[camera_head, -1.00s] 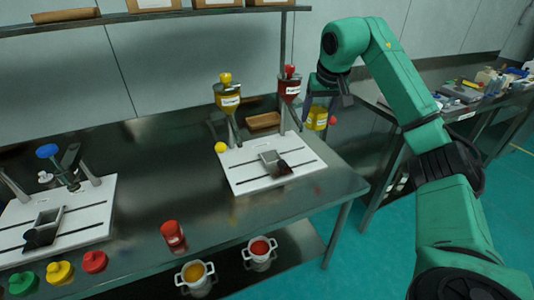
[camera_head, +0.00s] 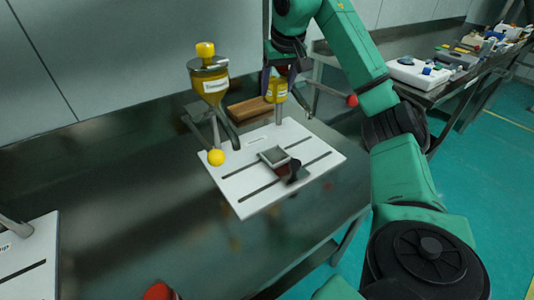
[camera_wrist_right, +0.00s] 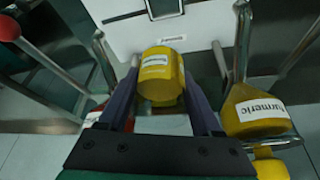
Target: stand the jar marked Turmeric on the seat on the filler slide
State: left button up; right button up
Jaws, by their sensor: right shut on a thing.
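My right gripper (camera_head: 284,82) is shut on the yellow jar (camera_head: 276,91) and holds it upright above the back of the white filler board (camera_head: 245,190). In the right wrist view the jar (camera_wrist_right: 160,75) sits between the two fingers, its white label too small to read surely. The grey square seat (camera_head: 275,156) on the slide is empty, in front of and below the jar. The yellow hopper (camera_head: 207,86), whose label reads Turmeric in the right wrist view (camera_wrist_right: 250,112), stands left of the jar. My left gripper is out of view.
A yellow lever ball (camera_head: 216,158) hangs at the board's left and a red one (camera_head: 351,101) right of my gripper. The red hopper is mostly hidden by my gripper.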

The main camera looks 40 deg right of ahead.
jog(key=f+b, duration=0.6)
jog(key=f, duration=1.3)
jog(key=shift+s+f, duration=0.15)
jog(key=shift+s, duration=0.05)
jog(key=shift+f, duration=0.25)
jog(key=shift+w, duration=0.1)
jog(key=o, duration=1.5)
jog(key=p+v, duration=0.2)
jog(key=v, duration=1)
